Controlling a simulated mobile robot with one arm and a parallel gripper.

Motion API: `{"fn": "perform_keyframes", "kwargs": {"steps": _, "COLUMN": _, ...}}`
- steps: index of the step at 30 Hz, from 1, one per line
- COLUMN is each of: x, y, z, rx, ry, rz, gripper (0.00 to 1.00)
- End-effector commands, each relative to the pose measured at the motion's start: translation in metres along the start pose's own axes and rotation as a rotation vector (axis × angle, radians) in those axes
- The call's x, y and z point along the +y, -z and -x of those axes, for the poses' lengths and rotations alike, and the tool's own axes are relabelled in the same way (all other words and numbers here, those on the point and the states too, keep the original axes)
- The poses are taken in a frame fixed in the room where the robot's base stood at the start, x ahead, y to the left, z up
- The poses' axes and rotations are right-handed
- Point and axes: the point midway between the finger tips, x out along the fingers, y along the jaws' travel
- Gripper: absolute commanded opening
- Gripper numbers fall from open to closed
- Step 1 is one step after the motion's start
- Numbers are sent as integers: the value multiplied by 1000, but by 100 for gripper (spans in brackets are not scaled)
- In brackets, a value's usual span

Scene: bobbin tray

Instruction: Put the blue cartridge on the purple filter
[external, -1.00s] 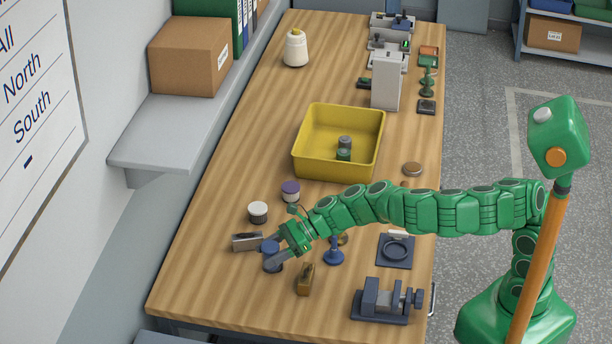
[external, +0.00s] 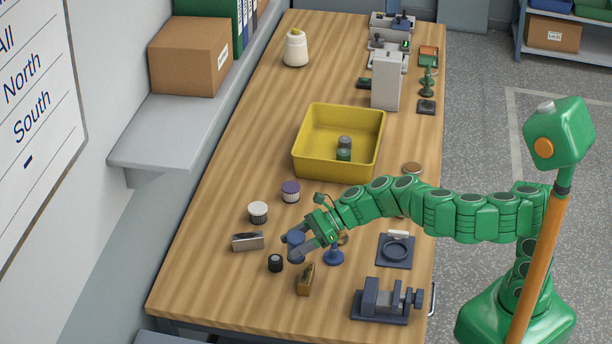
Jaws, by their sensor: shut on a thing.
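The blue cartridge (external: 296,238) is between the fingers of my gripper (external: 295,246), which is shut on it. The cartridge looks held above the table, though its exact height is hard to tell; the fingers hide part of it. The purple filter (external: 290,190), with a purple top and a pale ribbed side, stands upright on the table. It is beyond my gripper in the picture, apart from it, and nothing rests on it.
A white-topped filter (external: 258,212), a metal block (external: 248,242), a small black cylinder (external: 275,263), a brass piece (external: 306,280) and a blue stand (external: 334,255) are nearby. The yellow bin (external: 338,145) stands behind. The table's left front is clear.

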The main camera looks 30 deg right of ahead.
Motion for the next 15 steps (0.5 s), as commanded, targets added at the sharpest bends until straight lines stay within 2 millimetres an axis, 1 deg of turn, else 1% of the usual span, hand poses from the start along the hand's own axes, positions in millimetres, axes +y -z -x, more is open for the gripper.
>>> {"fn": "perform_keyframes", "kwargs": {"steps": 8, "x": -50, "y": 0, "z": 22, "rx": -5, "ry": 42, "rz": -21, "gripper": 22}}
{"fn": "perform_keyframes", "kwargs": {"steps": 15, "x": -95, "y": 3, "z": 48, "rx": -7, "ry": 85, "rz": -42, "gripper": 22}}
